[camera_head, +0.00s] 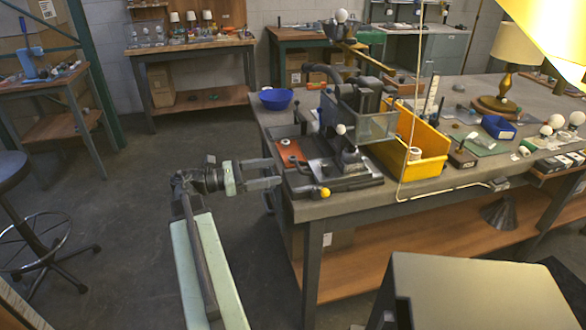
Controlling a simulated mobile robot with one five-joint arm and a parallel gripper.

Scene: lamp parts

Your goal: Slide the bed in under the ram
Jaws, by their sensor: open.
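A dark bench press (365,97) stands at the near left end of the large grey workbench, with a clear guard (372,128) in front of its column. The ram cannot be clearly picked out behind the guard. What looks like the bed, a flat grey metal plate (325,168), lies low at the press's front, with a yellow knob (325,193) at its near edge. How far the bed is under the ram is unclear. My gripper (278,173) is open, its fingers pointing right at the bench's left edge, beside the bed. Contact with the bed cannot be told.
An orange-red plate (291,153) and a blue bowl (276,98) are left of the press. A yellow bin (428,150) stands close to its right. A cable hangs down in front of the bin. A grey-topped box (480,292) fills the lower right.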

